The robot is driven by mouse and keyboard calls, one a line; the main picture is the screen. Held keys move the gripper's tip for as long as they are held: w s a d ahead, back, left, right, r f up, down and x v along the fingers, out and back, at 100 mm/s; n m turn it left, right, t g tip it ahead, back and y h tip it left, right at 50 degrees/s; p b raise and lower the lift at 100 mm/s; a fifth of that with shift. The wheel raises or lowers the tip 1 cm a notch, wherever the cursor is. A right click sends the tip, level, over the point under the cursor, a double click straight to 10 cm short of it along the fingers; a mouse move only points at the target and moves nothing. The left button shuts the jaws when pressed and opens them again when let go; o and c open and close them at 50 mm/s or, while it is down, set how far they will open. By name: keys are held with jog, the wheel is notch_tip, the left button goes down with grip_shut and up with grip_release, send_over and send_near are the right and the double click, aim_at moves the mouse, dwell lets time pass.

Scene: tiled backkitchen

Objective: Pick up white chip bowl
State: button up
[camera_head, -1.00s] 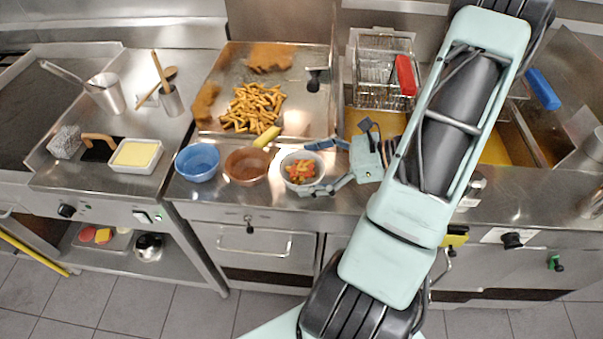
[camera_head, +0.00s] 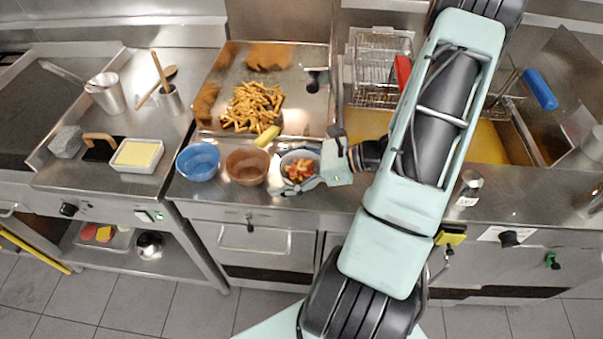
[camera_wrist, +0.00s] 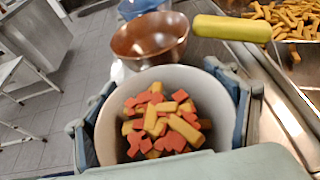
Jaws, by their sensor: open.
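The white chip bowl (camera_head: 285,159) stands on the steel counter, filled with red and yellow chunks. It is large in the wrist view (camera_wrist: 217,122). My gripper (camera_head: 297,170) is open around the bowl, coming from the right. In the wrist view one finger is at the bowl's left side and the other at its right, near the wall. Whether either finger touches the bowl cannot be told. Part of the bowl's near side is hidden by my gripper body in the wrist view.
A brown bowl (camera_head: 247,167) stands close to the left, then a blue bowl (camera_head: 198,161). A yellow-green handle (camera_head: 267,136) sticks out just behind, by the tray of fries (camera_head: 252,106). A fryer basket (camera_head: 378,70) stands at the back right.

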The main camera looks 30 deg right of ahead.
jog(key=c, duration=1)
jog(key=shift+c, duration=0.3)
